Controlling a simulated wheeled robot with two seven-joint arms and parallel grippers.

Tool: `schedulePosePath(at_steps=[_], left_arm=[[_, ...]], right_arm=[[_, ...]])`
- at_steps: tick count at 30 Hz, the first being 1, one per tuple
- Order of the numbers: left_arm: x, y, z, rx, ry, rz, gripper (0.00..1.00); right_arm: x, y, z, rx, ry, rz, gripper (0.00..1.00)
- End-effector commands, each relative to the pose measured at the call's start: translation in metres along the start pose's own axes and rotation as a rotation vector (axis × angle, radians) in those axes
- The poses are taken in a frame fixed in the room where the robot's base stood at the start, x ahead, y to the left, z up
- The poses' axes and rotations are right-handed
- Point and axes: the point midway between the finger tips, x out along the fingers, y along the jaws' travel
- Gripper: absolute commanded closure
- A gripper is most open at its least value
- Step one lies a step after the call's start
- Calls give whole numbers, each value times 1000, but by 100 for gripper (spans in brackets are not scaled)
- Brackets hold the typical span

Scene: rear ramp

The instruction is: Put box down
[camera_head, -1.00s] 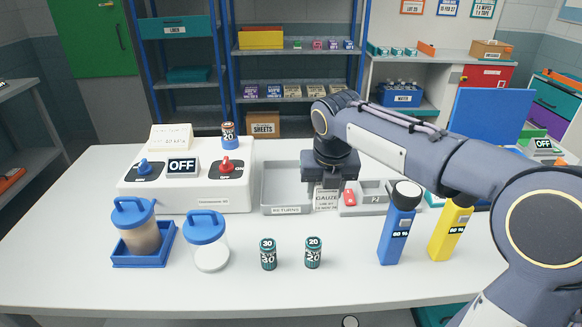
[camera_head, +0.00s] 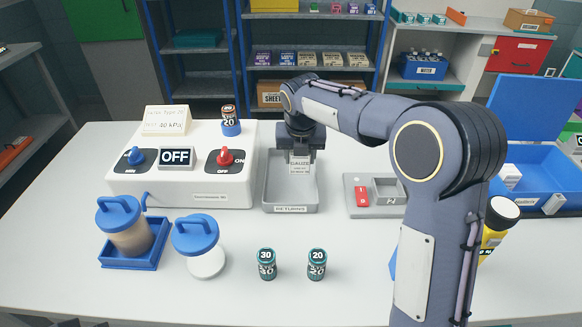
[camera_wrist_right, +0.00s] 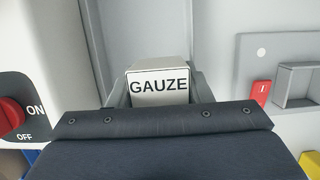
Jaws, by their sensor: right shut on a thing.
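A small pale box labelled GAUZE (camera_head: 300,161) is in my right gripper (camera_head: 299,152). The gripper is shut on it and points down over the grey RETURNS tray (camera_head: 290,209). In the right wrist view the box (camera_wrist_right: 158,84) shows between the fingers, its label facing the camera. The box hangs above or within the tray; I cannot tell whether its bottom touches the tray floor. My left gripper is not in view.
A white machine (camera_head: 180,193) with an OFF display stands left of the tray. A grey switch panel (camera_head: 375,208) is to the right. Two small vials (camera_head: 267,264) and lidded jars (camera_head: 205,248) stand in front. The table's front left is clear.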

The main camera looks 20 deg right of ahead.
Motion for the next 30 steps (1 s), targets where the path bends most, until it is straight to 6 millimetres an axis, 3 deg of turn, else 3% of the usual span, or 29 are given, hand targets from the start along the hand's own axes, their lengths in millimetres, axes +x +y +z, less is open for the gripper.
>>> schedulePosePath(at_steps=[6, 11, 18, 29, 30], left_arm=[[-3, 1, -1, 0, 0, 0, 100], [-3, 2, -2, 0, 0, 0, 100], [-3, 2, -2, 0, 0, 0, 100], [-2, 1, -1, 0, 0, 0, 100], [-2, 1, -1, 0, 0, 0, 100]], right_arm=[[29, 17, 7, -1, -1, 0, 78], [38, 22, 9, -1, -2, 0, 78], [68, 23, 1, -1, 0, 0, 78], [72, 23, 0, 0, -1, 1, 78], [72, 23, 1, 0, -2, 1, 51]])
